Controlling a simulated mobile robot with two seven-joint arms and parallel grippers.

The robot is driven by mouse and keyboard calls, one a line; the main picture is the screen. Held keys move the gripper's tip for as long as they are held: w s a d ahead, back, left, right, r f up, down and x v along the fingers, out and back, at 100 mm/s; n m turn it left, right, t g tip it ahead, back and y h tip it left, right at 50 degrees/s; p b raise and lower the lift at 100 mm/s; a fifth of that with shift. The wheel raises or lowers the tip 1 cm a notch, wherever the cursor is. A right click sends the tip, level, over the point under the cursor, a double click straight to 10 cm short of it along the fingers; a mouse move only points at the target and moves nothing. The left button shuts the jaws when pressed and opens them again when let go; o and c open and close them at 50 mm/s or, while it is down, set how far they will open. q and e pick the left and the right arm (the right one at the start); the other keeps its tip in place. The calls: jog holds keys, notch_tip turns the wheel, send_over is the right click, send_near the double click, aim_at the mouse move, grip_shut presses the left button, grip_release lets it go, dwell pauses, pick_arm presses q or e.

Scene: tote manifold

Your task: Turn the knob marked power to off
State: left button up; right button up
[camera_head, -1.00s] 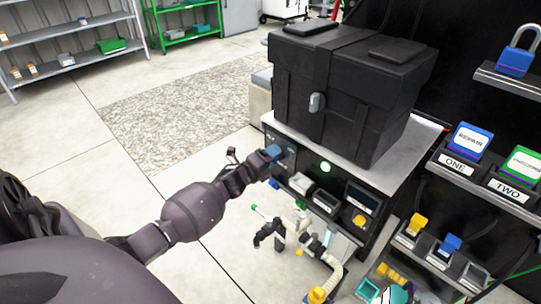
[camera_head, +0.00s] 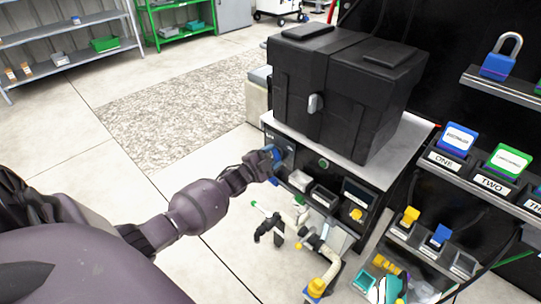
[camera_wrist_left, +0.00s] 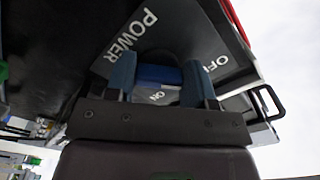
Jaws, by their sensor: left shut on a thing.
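The power knob (camera_wrist_left: 158,74) is blue and sits on a dark panel marked POWER, OFF and ON in the left wrist view. The blue fingers of my left gripper (camera_wrist_left: 160,84) stand on either side of it and are shut on it. ON shows below the knob and OFF to its right. In the head view my left gripper (camera_head: 272,156) is at the left end of the front of the black cabinet (camera_head: 378,192), hiding most of the knob. A round indicator (camera_head: 324,163) on that front looks dark. My right gripper is not in view.
A large black case (camera_head: 345,95) stands on the cabinet's light top. Shelves at right hold a blue padlock (camera_head: 500,58) and labelled cards. Pipe parts and a yellow-ended hose (camera_head: 328,270) are below. Floor at left is clear around a speckled mat (camera_head: 175,115).

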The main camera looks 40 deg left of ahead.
pick_arm(q)
jog(key=shift+n, duration=0.9)
jog(key=shift+f, duration=0.1)
jog(key=o, duration=0.9)
jog(key=shift+s, duration=0.1)
jog(key=s, duration=0.3)
jog(key=s+p, duration=0.1)
jog(key=s, duration=0.3)
jog(key=s+p, duration=0.1)
jog(key=s, duration=0.2)
jog(key=shift+s+a, duration=0.35)
